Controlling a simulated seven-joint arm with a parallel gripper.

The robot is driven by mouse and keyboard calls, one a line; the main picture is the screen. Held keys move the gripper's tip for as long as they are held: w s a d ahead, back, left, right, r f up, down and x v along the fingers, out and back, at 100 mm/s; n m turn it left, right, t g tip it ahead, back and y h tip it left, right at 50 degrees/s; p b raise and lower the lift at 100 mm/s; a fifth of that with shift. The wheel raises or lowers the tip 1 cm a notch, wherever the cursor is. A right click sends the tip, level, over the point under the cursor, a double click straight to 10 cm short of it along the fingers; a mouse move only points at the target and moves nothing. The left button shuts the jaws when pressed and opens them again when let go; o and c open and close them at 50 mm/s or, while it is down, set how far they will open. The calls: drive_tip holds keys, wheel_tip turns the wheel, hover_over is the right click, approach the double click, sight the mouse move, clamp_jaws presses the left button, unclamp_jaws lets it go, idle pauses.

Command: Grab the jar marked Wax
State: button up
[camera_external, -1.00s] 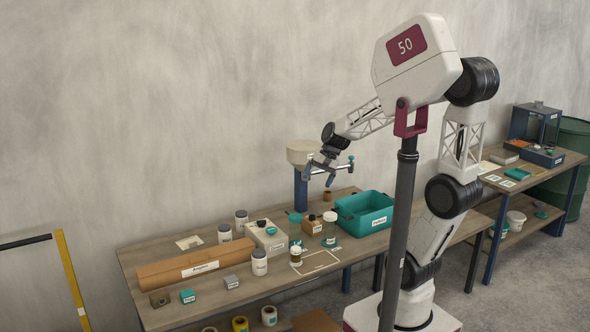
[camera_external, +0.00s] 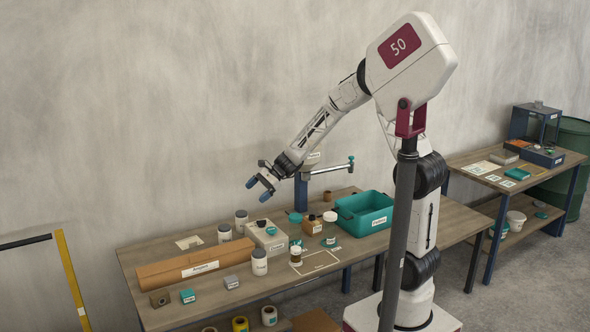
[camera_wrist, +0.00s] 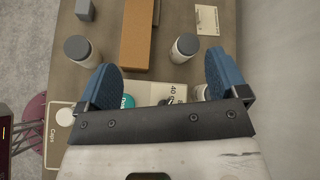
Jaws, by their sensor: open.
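Three white jars with dark lids stand on the bench in the external view: a front jar (camera_external: 259,263), a left jar (camera_external: 224,234) and a back jar (camera_external: 241,219). Their labels are too small to read, so I cannot tell which is marked Wax. My gripper (camera_external: 258,190) is open and empty, in the air above these jars. In the wrist view, one jar (camera_wrist: 77,49) is beyond the left finger and another jar (camera_wrist: 187,46) is beyond and between the fingers. A third is partly hidden by the right finger.
A pale case (camera_external: 266,236), a small amber jar (camera_external: 295,257) and a teal bin (camera_external: 364,213) stand to the right. A post with a crossbar (camera_external: 330,168) rises behind.

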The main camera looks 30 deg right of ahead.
sight(224, 226)
drive_tip(key=w+a+f+m+t+y, duration=0.1)
drive_tip(key=w+a+f+m+y, duration=0.1)
drive_tip(key=w+a+f+m, duration=0.3)
drive_tip(key=w+a+f, duration=0.2)
drive_tip(key=w+f, duration=0.1)
drive_tip(key=f, duration=0.1)
drive_tip(key=shift+w+a+f+m+t, duration=0.3)
drive_tip(key=shift+w+a+t, duration=0.1)
drive_tip(key=shift+f, duration=3.5)
drive_tip(key=shift+x, duration=2.45)
drive_tip(key=c, duration=1.1)
drive_tip(key=shift+r, duration=0.15)
drive_tip(key=shift+c, duration=0.2)
